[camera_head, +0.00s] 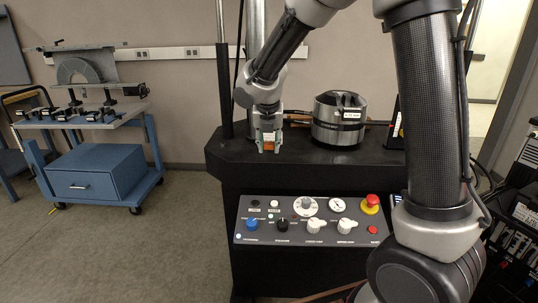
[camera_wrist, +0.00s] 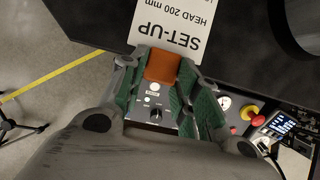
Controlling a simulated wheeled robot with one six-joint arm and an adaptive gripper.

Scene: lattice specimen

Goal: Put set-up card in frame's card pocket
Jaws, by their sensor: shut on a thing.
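The set-up card (camera_wrist: 172,28) is white with black print reading "SET-UP" and "HEAD 200 mm" in the wrist view. Its orange tab (camera_wrist: 162,69) sits between the green pads of my gripper (camera_wrist: 163,76). My gripper is shut on that tab, and the card extends beyond the fingertips. In the head view my gripper (camera_head: 268,143) points down over the left part of the black machine base; a bit of orange shows between its fingers. The frame's black base (camera_head: 290,168) and a vertical column (camera_head: 223,70) show. I cannot make out the card pocket.
A labelled silver cylinder (camera_head: 340,120) stands on the base right of my gripper. A control panel (camera_head: 312,222) with knobs and a red stop button (camera_head: 371,201) is on the front. A cart (camera_head: 85,175) stands left; floor between is clear.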

